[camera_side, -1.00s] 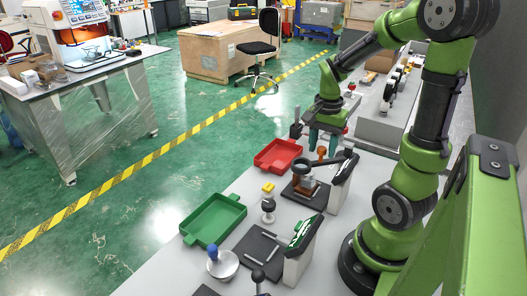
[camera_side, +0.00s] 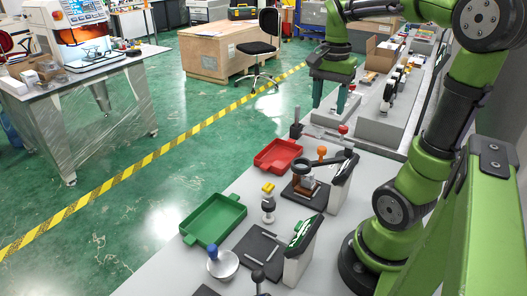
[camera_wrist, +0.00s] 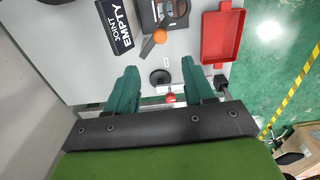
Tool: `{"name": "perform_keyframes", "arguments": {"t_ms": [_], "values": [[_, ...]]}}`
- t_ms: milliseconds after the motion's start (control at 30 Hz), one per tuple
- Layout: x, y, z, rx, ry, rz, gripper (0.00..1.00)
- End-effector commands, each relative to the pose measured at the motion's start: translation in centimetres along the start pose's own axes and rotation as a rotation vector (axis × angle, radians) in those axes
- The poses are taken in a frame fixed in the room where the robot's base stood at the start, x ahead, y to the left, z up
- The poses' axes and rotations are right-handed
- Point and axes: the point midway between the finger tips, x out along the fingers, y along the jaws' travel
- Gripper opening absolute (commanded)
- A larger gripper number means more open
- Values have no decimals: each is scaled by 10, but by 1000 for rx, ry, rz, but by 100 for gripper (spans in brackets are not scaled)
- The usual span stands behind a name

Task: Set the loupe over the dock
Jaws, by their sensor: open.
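The loupe (camera_side: 303,165) is a dark ring on a dark arm, with an orange knob (camera_side: 321,151) standing near it. In the side view the ring appears above a brown piece on the dark dock base (camera_side: 300,195). In the wrist view the loupe ring (camera_wrist: 179,9) overlaps the right part of the dock base (camera_wrist: 147,12), partly cut off by the top edge; the orange knob (camera_wrist: 160,36) is below it. My gripper (camera_side: 329,110) is open and empty, raised beyond the loupe. Its teal fingers (camera_wrist: 160,90) stand apart, clear of the knob.
A red tray (camera_side: 278,155) lies left of the dock and a green tray (camera_side: 213,219) nearer. A sign panel reading "JOINT EMPTY" (camera_wrist: 120,28) stands beside the dock. A red-knobbed piece (camera_wrist: 170,97) shows between the fingers. A black chair and wooden crate stand behind.

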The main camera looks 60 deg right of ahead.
Motion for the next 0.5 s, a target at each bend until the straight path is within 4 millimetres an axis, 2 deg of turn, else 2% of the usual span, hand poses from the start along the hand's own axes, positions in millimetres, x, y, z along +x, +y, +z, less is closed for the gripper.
{"name": "perform_keyframes", "arguments": {"t_ms": [100,200,500], "values": [[-21,-1,0,-1,1,-2,53],[-32,0,0,-1,0,0,53],[-40,0,0,-1,-1,1,53]]}}
